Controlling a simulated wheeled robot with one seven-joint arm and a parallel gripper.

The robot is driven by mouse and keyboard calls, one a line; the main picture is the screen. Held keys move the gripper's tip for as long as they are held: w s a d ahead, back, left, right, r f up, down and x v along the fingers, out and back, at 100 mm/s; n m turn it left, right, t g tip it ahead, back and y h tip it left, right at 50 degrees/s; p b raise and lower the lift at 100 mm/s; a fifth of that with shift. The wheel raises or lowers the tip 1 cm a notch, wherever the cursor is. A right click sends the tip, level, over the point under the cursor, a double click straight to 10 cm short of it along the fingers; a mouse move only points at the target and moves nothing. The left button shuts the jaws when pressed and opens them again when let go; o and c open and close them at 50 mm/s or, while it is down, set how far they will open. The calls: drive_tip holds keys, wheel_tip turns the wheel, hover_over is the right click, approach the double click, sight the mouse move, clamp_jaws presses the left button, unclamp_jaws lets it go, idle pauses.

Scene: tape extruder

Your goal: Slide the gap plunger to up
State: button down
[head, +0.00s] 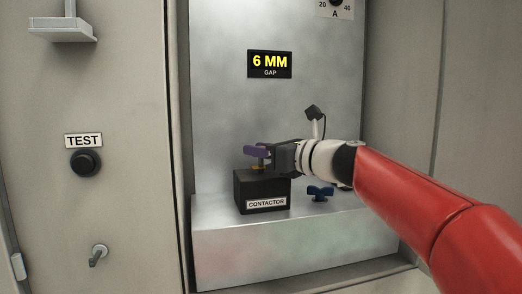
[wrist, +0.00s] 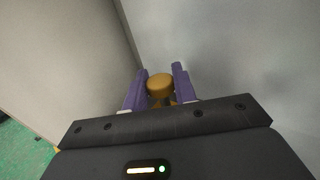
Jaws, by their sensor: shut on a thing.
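The gap plunger has an orange-brown round knob (wrist: 160,86), seen in the wrist view between the two purple fingers. In the head view its brass-coloured stem (head: 259,168) shows above a black box labelled CONTACTOR (head: 262,193). My gripper (head: 257,153) reaches in from the right above the box and is shut on the plunger. It also shows in the wrist view (wrist: 161,88) with one finger on each side of the knob. The fingers hide most of the knob in the head view. A display (head: 270,64) on the back wall reads 6 MM GAP.
The contactor box stands on a metal ledge (head: 290,240) inside an open cabinet. A blue wing-shaped knob (head: 320,193) and a black-tipped lever (head: 315,113) are close to my wrist. A TEST button (head: 86,163) is on the left panel. Space above the plunger looks clear.

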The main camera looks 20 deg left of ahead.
drive_tip(key=shift+r+p, duration=0.65)
drive_tip(key=shift+p, duration=0.25)
drive_tip(key=c, duration=1.1)
unclamp_jaws()
drive_tip(key=shift+c, duration=0.2)
drive_tip(key=shift+f, duration=0.1)
drive_tip(key=v, duration=0.7)
drive_tip(key=shift+d+b, duration=0.35)
drive_tip(key=shift+b, duration=0.05)
drive_tip(key=shift+s, duration=0.2)
